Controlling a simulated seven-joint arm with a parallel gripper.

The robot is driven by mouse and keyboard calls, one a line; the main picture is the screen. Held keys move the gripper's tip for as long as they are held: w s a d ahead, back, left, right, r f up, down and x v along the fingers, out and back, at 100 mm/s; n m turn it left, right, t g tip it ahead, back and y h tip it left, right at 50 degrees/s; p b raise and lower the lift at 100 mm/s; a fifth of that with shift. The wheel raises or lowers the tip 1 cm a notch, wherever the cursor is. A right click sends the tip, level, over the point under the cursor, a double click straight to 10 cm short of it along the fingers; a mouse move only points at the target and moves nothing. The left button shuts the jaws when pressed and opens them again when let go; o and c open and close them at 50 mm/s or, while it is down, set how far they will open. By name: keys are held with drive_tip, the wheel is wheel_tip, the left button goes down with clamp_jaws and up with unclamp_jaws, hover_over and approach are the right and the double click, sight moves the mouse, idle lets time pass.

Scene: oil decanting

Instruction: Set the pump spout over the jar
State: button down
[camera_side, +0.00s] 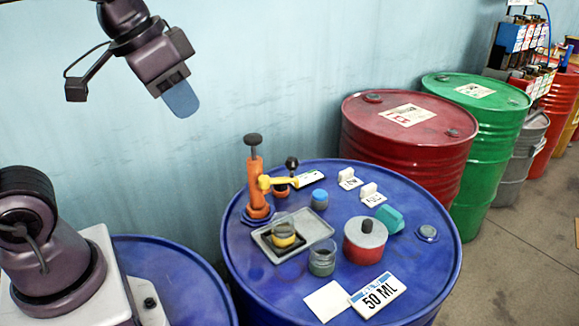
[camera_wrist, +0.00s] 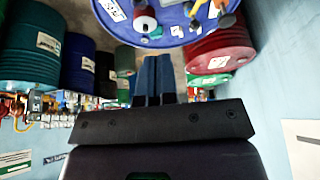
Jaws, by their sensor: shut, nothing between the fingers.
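An orange hand pump (camera_side: 257,182) with a dark knob stands upright at the back left of the blue drum. Its yellow spout (camera_side: 279,183) points right, with a pale piece (camera_side: 309,178) near its far end. A jar with a yellow band (camera_side: 283,236) sits in a grey tray in front of the pump. An open glass jar (camera_side: 322,262) stands at the tray's front right corner. The spout does not look to be over either jar. My gripper (camera_side: 182,100) is shut and empty, high above and left of the pump. Its blue fingers (camera_wrist: 152,78) are together in the wrist view.
The blue drum top (camera_side: 420,275) also holds a blue-lidded pot (camera_side: 319,198), a red pot (camera_side: 365,241), a teal block (camera_side: 389,218), small signs (camera_side: 349,179) and a "50 ML" card (camera_side: 378,294). Red (camera_side: 400,140) and green (camera_side: 480,120) drums stand behind.

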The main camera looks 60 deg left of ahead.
drive_tip(key=w+a+r+m+g+h, duration=0.1)
drive_tip(key=w+a+m+g, duration=0.15)
drive_tip(key=w, duration=0.75)
drive_tip(key=m+h, duration=0.1)
drive_tip(key=h, duration=0.1)
hover_over(292, 165)
drive_tip(key=s, duration=0.4)
wheel_tip(292, 165, down, 3)
drive_tip(key=w+a+f+m+h, duration=0.1)
drive_tip(key=w+a+f, duration=0.2)
drive_tip(key=a+f, duration=0.3)
drive_tip(key=w+a+f+m+g+h, duration=0.1)
drive_tip(key=w+a+f+m+h, duration=0.1)
drive_tip(key=w+a+f, duration=0.2)
wheel_tip(292, 165, down, 3)
drive_tip(key=shift+w+a+f, duration=0.1)
drive_tip(key=shift+w+a, duration=0.2)
drive_tip(key=shift+a, duration=0.75)
drive_tip(key=shift+g, duration=0.25)
drive_tip(key=shift+s+d+f, duration=0.2)
drive_tip(key=shift+d+f, duration=1.25)
drive_tip(key=shift+f, duration=0.15)
drive_tip(key=shift+s+d+f, duration=0.25)
drive_tip(key=shift+d+f, duration=1.15)
drive_tip(key=shift+f, duration=0.15)
drive_tip(key=shift+s+d+f, duration=0.2)
drive_tip(key=shift+d+f, duration=1.25)
drive_tip(key=shift+f, duration=0.15)
